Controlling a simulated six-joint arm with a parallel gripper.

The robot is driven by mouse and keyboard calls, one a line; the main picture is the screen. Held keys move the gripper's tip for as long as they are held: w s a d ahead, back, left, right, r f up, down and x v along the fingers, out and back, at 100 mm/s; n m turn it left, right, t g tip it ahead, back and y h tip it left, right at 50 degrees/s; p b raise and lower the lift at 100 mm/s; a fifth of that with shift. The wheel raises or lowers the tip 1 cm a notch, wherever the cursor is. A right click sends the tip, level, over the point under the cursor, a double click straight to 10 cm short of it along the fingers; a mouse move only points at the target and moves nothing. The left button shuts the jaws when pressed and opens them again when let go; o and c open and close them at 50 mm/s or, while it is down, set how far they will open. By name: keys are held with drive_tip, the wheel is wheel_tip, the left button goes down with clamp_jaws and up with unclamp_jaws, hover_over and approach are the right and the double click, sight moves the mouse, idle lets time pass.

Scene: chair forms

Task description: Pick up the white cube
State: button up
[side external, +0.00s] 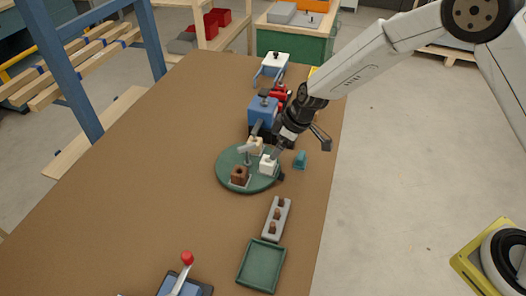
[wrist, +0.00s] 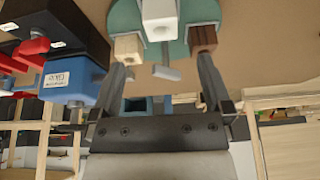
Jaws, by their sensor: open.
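The white cube (side external: 268,164) sits on the right part of a round green plate (side external: 227,182) on the brown table. It also shows at the top of the wrist view (wrist: 159,14), with a hole in its face. A brown cube (side external: 239,176) and a beige cube (side external: 255,144) are on the same plate. My gripper (side external: 277,153) is at the white cube's upper right in the side view; contact cannot be told. In the wrist view my gripper (wrist: 163,66) has its two fingers wide apart with no object held between them. The white cube appears beyond the fingertips.
A grey lever (side external: 246,152) rises by the plate's centre. A blue machine (side external: 262,113) with red parts stands behind. A grey holder with brown pegs (side external: 277,218) and a green tray (side external: 262,266) lie in front. The table's left is clear.

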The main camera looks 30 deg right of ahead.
sight(268, 159)
drive_tip(key=shift+w+a+f, duration=0.1)
drive_tip(key=shift+a+f, duration=0.05)
drive_tip(key=shift+x, duration=1.2)
drive_tip(key=shift+f, duration=0.1)
drive_tip(key=shift+x, duration=2.5)
clamp_jaws()
